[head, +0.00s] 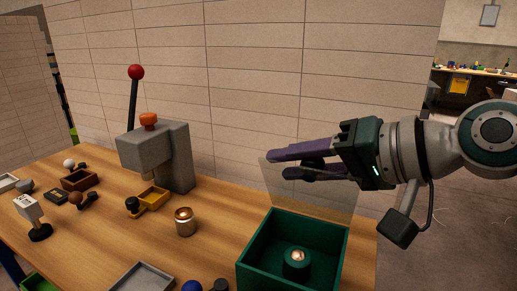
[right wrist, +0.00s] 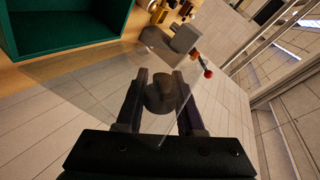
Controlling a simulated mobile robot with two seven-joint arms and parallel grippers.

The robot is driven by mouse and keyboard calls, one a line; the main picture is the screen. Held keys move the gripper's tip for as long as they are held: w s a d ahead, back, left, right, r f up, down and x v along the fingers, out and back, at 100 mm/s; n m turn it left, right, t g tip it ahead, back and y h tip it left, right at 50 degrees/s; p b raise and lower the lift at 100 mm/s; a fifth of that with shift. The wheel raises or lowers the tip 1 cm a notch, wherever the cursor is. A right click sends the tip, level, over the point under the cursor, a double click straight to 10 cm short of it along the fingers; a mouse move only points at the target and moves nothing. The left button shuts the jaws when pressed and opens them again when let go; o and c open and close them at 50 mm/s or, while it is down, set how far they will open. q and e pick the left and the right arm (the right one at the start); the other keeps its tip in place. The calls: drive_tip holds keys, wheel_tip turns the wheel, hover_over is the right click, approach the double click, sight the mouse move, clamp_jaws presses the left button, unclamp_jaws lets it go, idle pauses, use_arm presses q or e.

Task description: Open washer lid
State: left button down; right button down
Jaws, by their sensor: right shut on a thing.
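The washer is a green open-topped box (head: 305,229) at the right front of the wooden table. A small green post with a copper-coloured top (head: 297,262) stands inside it. The clear lid (head: 318,197) stands raised, roughly upright, along the box's back edge, with its opening uncovered. My right gripper (head: 300,162) is behind and above the box, its purple fingers at the top of the lid. In the right wrist view the fingers are shut on the lid's dark round knob (right wrist: 161,94), and the clear lid (right wrist: 95,75) spreads around it. My left gripper is out of view.
A grey press (head: 165,155) with a red-balled lever stands at the back. A metal jar with a copper top (head: 185,222) stands left of the box. A grey tray (head: 143,280) lies at the front. Several small tools and a brown box (head: 79,179) are at the left.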

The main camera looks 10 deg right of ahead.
drive_tip(key=shift+w+d+m+g, duration=0.4)
drive_tip(key=shift+w+m, duration=0.2)
drive_tip(key=shift+y, duration=0.3)
drive_tip(key=c, duration=0.5)
unclamp_jaws()
drive_tip(key=shift+b+v, duration=0.55)
drive_tip(key=shift+v, duration=4.4)
drive_tip(key=shift+w+r, duration=0.1)
